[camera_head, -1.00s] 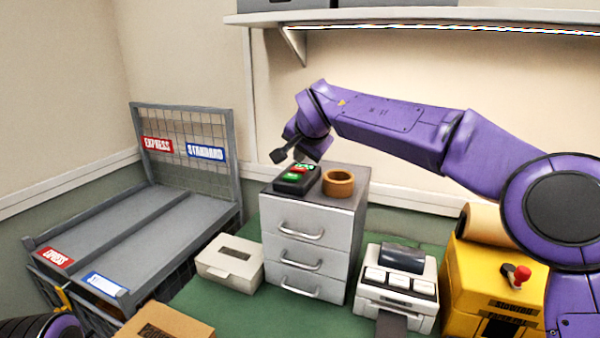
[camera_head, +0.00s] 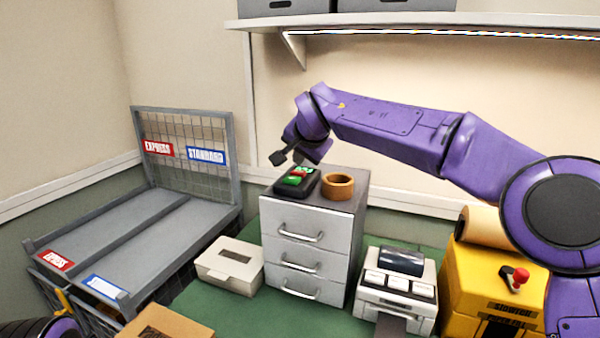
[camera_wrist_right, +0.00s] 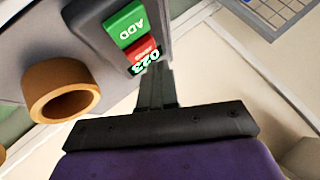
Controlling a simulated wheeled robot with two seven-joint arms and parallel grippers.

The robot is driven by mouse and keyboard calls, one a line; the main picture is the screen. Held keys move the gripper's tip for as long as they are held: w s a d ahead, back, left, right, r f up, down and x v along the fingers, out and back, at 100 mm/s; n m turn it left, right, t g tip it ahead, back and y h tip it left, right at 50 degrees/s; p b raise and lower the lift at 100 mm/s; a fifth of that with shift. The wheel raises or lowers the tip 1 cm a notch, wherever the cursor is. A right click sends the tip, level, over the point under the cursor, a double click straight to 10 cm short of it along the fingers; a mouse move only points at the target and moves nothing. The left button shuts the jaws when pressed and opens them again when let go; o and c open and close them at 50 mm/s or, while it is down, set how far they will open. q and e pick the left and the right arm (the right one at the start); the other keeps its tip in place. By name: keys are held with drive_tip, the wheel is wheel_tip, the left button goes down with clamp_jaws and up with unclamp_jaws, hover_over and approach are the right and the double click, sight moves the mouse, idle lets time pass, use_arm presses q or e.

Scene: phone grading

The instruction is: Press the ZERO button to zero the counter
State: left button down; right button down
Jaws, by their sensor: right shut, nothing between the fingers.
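The counter (camera_head: 311,183) is a small dark box on top of the grey drawer cabinet. It has a green ADD button (camera_wrist_right: 125,28), a smaller red button (camera_wrist_right: 142,54) whose label is too small to read surely, and a green-lit digit display (camera_wrist_right: 150,62). My right gripper (camera_head: 280,158) is above and behind the counter in the head view. In the right wrist view its fingers (camera_wrist_right: 155,78) are shut and empty, with their tips close to the display and red button. I cannot tell whether they touch. My left gripper is out of view.
A brown ring (camera_head: 338,186) sits beside the counter on the drawer cabinet (camera_head: 300,224). A white box (camera_head: 229,265), a label printer (camera_head: 398,287) and a yellow machine (camera_head: 490,283) stand around it. A grey wire crate (camera_head: 185,112) is at left. A shelf (camera_head: 420,18) runs above my right arm.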

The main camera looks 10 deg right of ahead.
sight(301, 173)
drive_tip(key=shift+f, duration=0.15)
idle(0.7)
drive_tip(key=shift+f, duration=0.25)
drive_tip(key=shift+f, duration=0.5)
idle(0.7)
drive_tip(key=shift+r+p, duration=0.9)
drive_tip(key=shift+p, duration=0.55)
wheel_tip(301, 173, up, 5)
drive_tip(key=p, duration=0.6)
drive_tip(key=shift+r+p, duration=0.15)
drive_tip(key=shift+p, duration=0.2)
